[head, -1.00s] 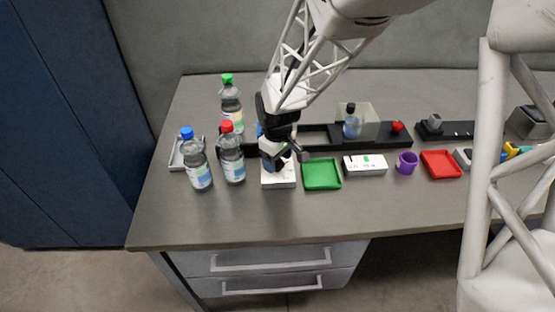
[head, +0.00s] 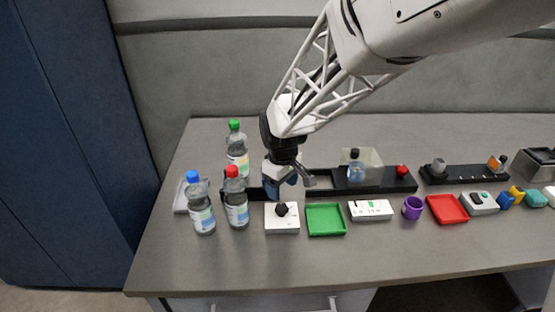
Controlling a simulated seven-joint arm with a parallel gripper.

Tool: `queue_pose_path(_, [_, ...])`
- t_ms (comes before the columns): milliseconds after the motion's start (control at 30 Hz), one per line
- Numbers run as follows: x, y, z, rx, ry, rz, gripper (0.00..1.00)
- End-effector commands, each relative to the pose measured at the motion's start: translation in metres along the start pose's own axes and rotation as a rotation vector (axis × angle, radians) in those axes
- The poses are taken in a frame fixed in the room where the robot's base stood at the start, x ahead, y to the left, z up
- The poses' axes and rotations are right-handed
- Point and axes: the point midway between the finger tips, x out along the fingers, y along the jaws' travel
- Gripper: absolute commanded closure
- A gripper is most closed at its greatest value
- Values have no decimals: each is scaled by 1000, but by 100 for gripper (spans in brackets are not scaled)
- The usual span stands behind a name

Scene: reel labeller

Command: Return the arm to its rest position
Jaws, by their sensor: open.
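My gripper (head: 292,182) is at the end of my white lattice arm, pointing down above the left part of the table. It is open. Below it is a white box (head: 282,223) with a dark knob (head: 282,209) on top, and a gap shows between them. A bluish patch shows beside the fingers; I cannot tell if it is part of the gripper or a thing behind it. The gripper hides part of the long black rack (head: 375,188) behind it.
Bottles with blue (head: 201,212), red (head: 236,205) and green (head: 237,150) caps stand left of my gripper. A green tray (head: 325,220), white device (head: 370,210), purple cup (head: 412,208) and red tray (head: 447,209) lie to the right. The front table strip is clear.

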Motion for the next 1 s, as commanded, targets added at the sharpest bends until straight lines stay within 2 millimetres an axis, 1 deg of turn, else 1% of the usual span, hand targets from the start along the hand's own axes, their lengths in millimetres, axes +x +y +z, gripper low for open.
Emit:
queue_pose_path(167, [-2, 0, 2, 5, 2, 1, 34])
queue_pose_path(267, [-7, 0, 7, 20, 6, 4, 34])
queue_pose_path(367, [-16, 0, 17, 49, 13, 9, 34])
queue_pose_path(567, [-44, -3, 52, 148, 38, 24, 34])
queue_pose_path(800, [-80, -13, 105, 302, 78, 46, 34])
queue_pose_path(1000, [-104, -26, 150, 431, 112, 62, 34])
